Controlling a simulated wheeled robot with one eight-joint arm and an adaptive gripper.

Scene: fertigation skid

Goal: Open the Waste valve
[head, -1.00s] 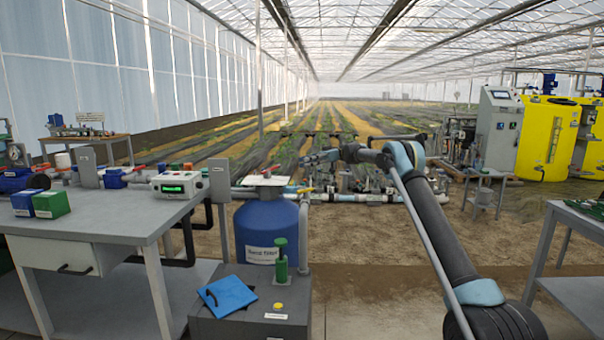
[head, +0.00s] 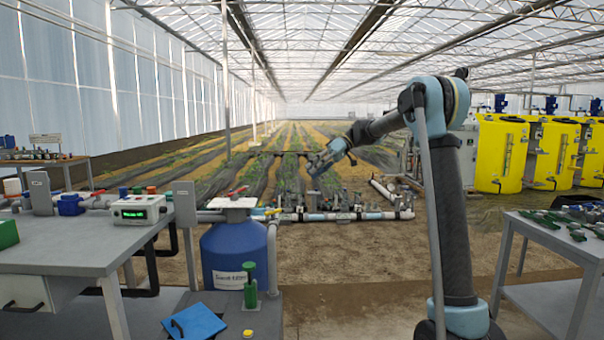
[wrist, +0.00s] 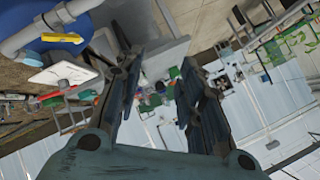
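A blue filter tank (head: 234,258) stands beside the left bench, with a white plate (head: 232,203) on top. A red lever (head: 238,191) sits at that plate, and a yellow lever (head: 273,211) is on the pipe at its right. No readable label marks either as the Waste valve. In the wrist view the yellow lever (wrist: 62,38), white plate (wrist: 62,75) and red lever (wrist: 60,93) show at the left, tilted. My gripper (head: 312,170) is in the air right of and above the tank, apart from both levers. Its fingers (wrist: 160,70) are spread with nothing between them.
The left bench (head: 60,250) carries a controller box (head: 139,209) and pipe fittings. A grey box (head: 262,318) with a green plunger (head: 250,285) and blue sheet (head: 194,322) stands before the tank. Pipework (head: 340,215) crosses behind. A right table (head: 545,235) holds green parts.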

